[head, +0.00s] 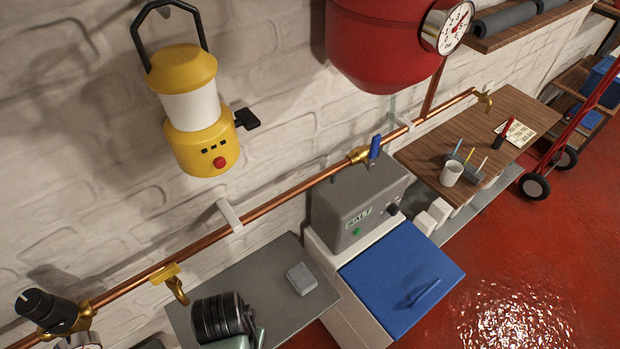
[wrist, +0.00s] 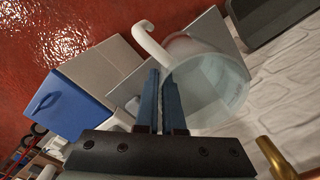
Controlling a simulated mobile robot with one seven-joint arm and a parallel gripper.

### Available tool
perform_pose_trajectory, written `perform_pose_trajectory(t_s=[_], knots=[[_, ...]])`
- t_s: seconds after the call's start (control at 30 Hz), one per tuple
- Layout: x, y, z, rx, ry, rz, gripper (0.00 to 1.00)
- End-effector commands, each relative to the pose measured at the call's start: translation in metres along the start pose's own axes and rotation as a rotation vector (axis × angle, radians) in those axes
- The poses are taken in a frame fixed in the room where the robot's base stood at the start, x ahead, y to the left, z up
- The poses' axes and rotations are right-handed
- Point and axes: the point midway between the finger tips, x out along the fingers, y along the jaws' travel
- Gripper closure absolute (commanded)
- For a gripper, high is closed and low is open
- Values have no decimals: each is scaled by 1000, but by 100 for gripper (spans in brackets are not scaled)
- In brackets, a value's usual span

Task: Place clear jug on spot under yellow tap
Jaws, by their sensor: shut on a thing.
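A clear jug (wrist: 212,88) with a white handle (wrist: 148,38) is close in front of my gripper (wrist: 162,80) in the wrist view. The two blue fingers are close together at the handle side and shut on the jug's handle; the grasp itself is partly hidden. The yellow tap (head: 166,274) is on the copper pipe at lower left in the head view, its brass spout pointing down. A brass tap part (wrist: 277,158) shows at lower right in the wrist view. The jug is not visible in the head view, and no marked spot can be made out.
A grey shelf (head: 262,272) under the pipe bears a small grey block (head: 301,278). A grey salt box (head: 355,205) and a blue lid (head: 402,280) stand to the right. A wooden bench (head: 440,170) with a cup is beyond. A yellow lantern (head: 190,115) hangs above.

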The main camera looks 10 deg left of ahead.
Motion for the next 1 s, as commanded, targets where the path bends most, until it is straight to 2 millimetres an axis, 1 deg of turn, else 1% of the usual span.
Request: perform_pose_trajectory(t_s=[0.03, 0.17, 0.27, 0.37, 0.47, 0.5, 0.6, 0.7, 0.83, 1.0], knots=[[-3, 6, -8, 9, 5, 0, 100], [-8, 22, -22, 19, 5, 3, 100], [-14, 39, -36, 29, 6, 4, 100], [-21, 61, -51, 41, 6, 6, 100], [-30, 89, -66, 55, 5, 7, 100], [-35, 100, -71, 60, 6, 6, 100], [-44, 128, -82, 72, 5, 4, 100], [-50, 149, -88, 77, 2, 1, 100], [-54, 160, -90, 77, 2, -1, 100], [-54, 161, -90, 75, 1, -1, 100]])
